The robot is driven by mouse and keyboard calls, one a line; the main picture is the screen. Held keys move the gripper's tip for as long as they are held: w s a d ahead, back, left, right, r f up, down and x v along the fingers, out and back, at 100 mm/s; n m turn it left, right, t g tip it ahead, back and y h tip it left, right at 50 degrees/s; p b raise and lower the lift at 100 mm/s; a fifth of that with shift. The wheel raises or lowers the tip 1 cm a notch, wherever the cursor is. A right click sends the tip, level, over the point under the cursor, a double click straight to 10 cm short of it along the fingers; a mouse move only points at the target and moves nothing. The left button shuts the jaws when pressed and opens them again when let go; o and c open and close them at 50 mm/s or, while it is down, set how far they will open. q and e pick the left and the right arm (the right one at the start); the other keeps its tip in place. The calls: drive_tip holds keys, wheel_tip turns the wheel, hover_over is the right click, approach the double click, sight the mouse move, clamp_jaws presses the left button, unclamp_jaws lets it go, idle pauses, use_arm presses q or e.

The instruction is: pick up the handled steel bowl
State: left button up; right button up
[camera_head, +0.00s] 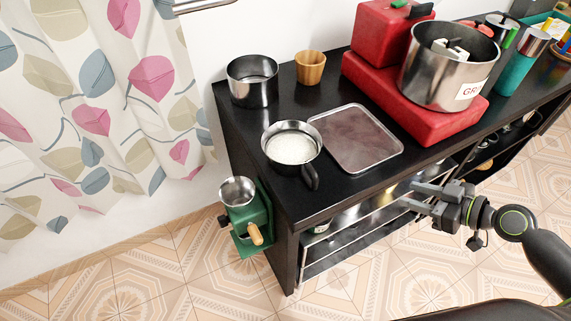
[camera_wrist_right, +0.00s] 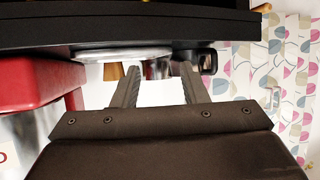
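The handled steel bowl (camera_head: 290,129) stands upright near the front left of the black counter in the head view. It holds something white, and its dark handle (camera_head: 311,178) points toward the counter's front edge. My right gripper (camera_head: 409,195) is open and empty, in front of the counter edge, to the right of and apart from the bowl. In the right wrist view the two fingers of my right gripper (camera_wrist_right: 157,75) are spread with nothing between them. A dark shape (camera_wrist_right: 208,60) beyond the fingers may be the bowl's handle; I cannot tell. My left gripper is not in view.
A shallow metal tray (camera_head: 360,138) lies right of the bowl. A steel pot (camera_head: 252,80) and a wooden cup (camera_head: 310,67) stand behind. A large pot (camera_head: 445,75) sits on a red block (camera_head: 430,125). A green grinder (camera_head: 246,225) is at the counter's left side.

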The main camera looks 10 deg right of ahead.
drive_tip(key=s+a+r+n+g+y+b, duration=0.1)
drive_tip(key=s+a+r+n+g+y, duration=0.15)
drive_tip(key=a+r, duration=0.4)
drive_tip(key=shift+t+y, duration=0.25)
drive_tip(key=shift+t, duration=0.1)
drive_tip(key=shift+s+f+p+x, duration=0.1)
drive_tip(key=shift+p+x, duration=0.3)
drive_tip(key=shift+x, duration=2.55)
drive_tip(key=shift+s+f+p+x, duration=0.15)
drive_tip(key=shift+p+x, duration=0.3)
drive_tip(key=shift+x, duration=2.45)
drive_tip(key=shift+s+f+p+x, duration=0.1)
drive_tip(key=shift+p+x, duration=0.3)
drive_tip(key=shift+x, duration=2.55)
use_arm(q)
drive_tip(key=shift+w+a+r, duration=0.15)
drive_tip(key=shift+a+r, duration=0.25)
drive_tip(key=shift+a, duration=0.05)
use_arm(e)
drive_tip(key=shift+w+a+f, duration=0.2)
drive_tip(key=shift+a+f, duration=0.05)
drive_tip(key=shift+a, duration=0.1)
drive_tip(key=shift+c, duration=0.4)
clamp_jaws()
drive_tip(key=shift+r, duration=0.1)
